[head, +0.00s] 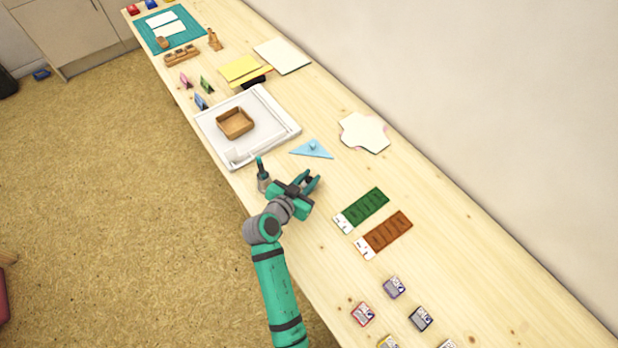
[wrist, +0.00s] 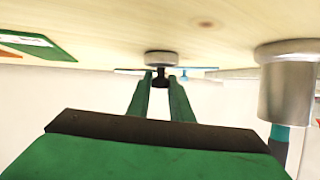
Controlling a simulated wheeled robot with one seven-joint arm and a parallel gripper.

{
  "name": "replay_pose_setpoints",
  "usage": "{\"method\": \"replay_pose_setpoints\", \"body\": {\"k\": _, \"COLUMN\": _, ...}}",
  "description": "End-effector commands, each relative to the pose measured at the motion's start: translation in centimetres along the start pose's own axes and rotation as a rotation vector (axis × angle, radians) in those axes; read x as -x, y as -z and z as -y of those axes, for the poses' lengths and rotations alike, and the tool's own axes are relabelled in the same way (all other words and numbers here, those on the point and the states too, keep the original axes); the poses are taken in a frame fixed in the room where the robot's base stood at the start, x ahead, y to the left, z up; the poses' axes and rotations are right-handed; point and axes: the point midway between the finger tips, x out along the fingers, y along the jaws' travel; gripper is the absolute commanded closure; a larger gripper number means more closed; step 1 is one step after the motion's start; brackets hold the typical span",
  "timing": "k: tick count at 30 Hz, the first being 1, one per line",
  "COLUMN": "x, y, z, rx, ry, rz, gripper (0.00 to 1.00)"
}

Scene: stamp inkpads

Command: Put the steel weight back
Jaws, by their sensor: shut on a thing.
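My gripper (head: 311,183) is over the wooden table, beside the left front edge. In the wrist view, which looks upside down, its two green fingers (wrist: 161,92) are shut on the dark knob of a round grey disc, which I take for the steel weight (wrist: 162,58). The disc's flat side faces the tabletop; I cannot tell whether it touches. In the head view the gripper hides most of it. A grey metal cylinder with a teal upright part (head: 263,181) stands just left of my gripper; it also shows large at the right of the wrist view (wrist: 288,85).
A white tray (head: 285,122) with a brown box (head: 235,123) lies beyond my gripper. A blue triangle (head: 312,150) is near.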

Motion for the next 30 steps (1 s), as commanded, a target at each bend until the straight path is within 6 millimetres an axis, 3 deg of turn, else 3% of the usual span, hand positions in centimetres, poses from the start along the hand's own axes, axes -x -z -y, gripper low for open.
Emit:
{"method": "replay_pose_setpoints", "body": {"k": 8, "x": -0.1, "y": -0.2, "z": 0.0, "rx": 0.000, "ry": 0.001, "rz": -0.001, "gripper": 1.00}}
{"method": "replay_pose_setpoints", "body": {"k": 9, "x": -0.1, "y": -0.2, "z": 0.0, "rx": 0.000, "ry": 0.000, "rz": 0.000, "gripper": 0.71}}
{"method": "replay_pose_setpoints", "body": {"k": 11, "x": -0.1, "y": -0.2, "z": 0.0, "rx": 0.000, "ry": 0.000, "rz": 0.000, "gripper": 0.62}}
{"method": "replay_pose_setpoints", "body": {"k": 22, "x": 0.2, "y": 0.1, "z": 0.0, "rx": 0.000, "ry": 0.000, "rz": 0.000, "gripper": 0.62}}
{"method": "replay_pose_setpoints", "body": {"k": 30, "x": 4.6, "y": 0.0, "z": 0.1, "rx": 0.000, "ry": 0.003, "rz": 0.001, "gripper": 0.62}}
